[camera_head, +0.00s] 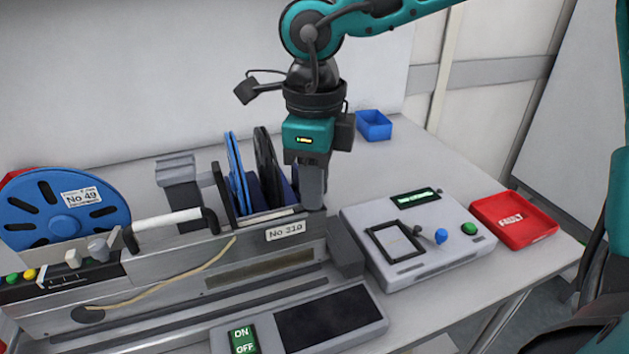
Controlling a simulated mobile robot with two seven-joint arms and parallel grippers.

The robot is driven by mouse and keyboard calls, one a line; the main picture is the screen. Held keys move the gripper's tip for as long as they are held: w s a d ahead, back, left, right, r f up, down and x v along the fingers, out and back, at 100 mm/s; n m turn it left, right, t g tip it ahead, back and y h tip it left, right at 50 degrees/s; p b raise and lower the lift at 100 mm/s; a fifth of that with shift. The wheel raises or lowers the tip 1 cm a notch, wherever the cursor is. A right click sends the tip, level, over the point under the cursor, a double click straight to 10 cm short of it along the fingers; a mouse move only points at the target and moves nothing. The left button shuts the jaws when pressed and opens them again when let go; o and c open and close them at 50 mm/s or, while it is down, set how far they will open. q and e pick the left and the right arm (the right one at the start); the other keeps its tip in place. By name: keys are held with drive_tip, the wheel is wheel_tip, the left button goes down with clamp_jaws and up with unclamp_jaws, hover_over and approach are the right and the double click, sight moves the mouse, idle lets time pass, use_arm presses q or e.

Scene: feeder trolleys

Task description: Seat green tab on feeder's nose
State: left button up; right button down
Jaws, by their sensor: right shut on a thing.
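A grey block (346,257) sits at the feeder's right end, just below and right of the gripper. I cannot pick out the green tab. My left gripper is not in view.
A grey test box (418,265) with a black frame and blue and green buttons stands right of the feeder. Beyond it is a red FAULT tray (513,217). A blue bin (374,125) is at the back. A large blue reel, No 49 (62,212), stands left.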

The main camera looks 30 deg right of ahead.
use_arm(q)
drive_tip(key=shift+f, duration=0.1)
use_arm(e)
drive_tip(key=shift+f, duration=0.1)
drive_tip(key=c, duration=1)
unclamp_jaws()
drive_tip(key=shift+o, duration=0.2)
wheel_tip(320, 180, up, 2)
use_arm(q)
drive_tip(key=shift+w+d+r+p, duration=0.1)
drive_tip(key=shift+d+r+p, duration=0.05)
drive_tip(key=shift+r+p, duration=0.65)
use_arm(e)
wheel_tip(320, 180, up, 11)
